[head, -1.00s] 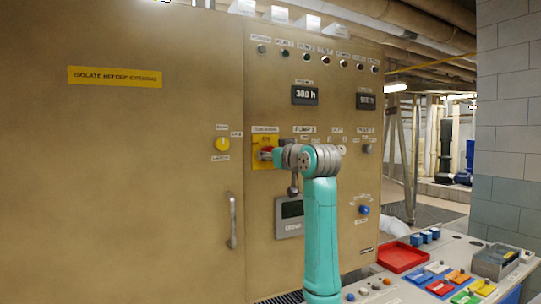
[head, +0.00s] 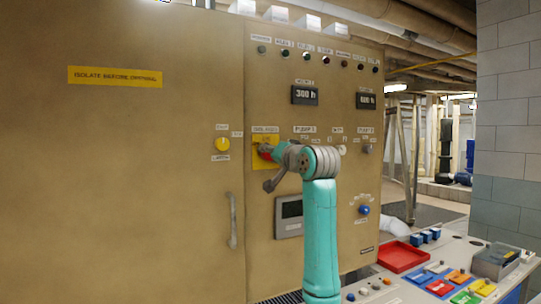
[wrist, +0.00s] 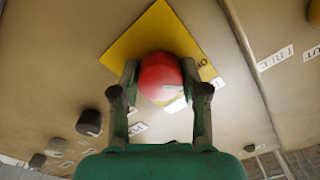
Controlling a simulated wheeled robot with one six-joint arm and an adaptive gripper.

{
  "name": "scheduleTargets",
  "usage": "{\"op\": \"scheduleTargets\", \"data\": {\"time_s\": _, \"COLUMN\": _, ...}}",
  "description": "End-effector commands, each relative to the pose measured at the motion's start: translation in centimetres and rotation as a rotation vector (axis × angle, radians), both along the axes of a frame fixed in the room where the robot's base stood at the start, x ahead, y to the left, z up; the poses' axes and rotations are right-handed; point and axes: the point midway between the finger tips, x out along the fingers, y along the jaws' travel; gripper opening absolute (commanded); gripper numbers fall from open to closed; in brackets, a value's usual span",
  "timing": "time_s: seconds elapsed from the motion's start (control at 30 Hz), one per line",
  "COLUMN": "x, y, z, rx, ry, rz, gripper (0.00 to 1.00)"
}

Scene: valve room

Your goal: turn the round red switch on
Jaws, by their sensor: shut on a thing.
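The round red switch (wrist: 160,76) sits on a yellow square plate (wrist: 152,34) on the tan cabinet front. In the head view the red switch (head: 264,152) shows in part on its yellow plate (head: 257,160), with my arm's end in front of it. My gripper (wrist: 161,88) is shut on the switch, one finger at each side of it. The wrist picture is tilted relative to the panel. The lettering on the plate is only partly readable.
A yellow knob (head: 222,144) is left of the switch, above a door handle (head: 233,220). A blue knob (head: 364,210) is lower right. Dark knobs (wrist: 89,122) show in the wrist view. A console with a red tray (head: 401,257) stands at lower right.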

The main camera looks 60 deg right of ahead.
Motion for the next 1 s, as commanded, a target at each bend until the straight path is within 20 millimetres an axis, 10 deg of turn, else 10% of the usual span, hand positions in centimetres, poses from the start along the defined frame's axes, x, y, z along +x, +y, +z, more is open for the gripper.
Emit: {"op": "scheduleTargets", "data": {"time_s": 1.0, "x": 0.02, "y": 0.01, "z": 0.04, "rx": 0.623, "ry": -0.384, "rz": -0.001, "gripper": 0.10}}
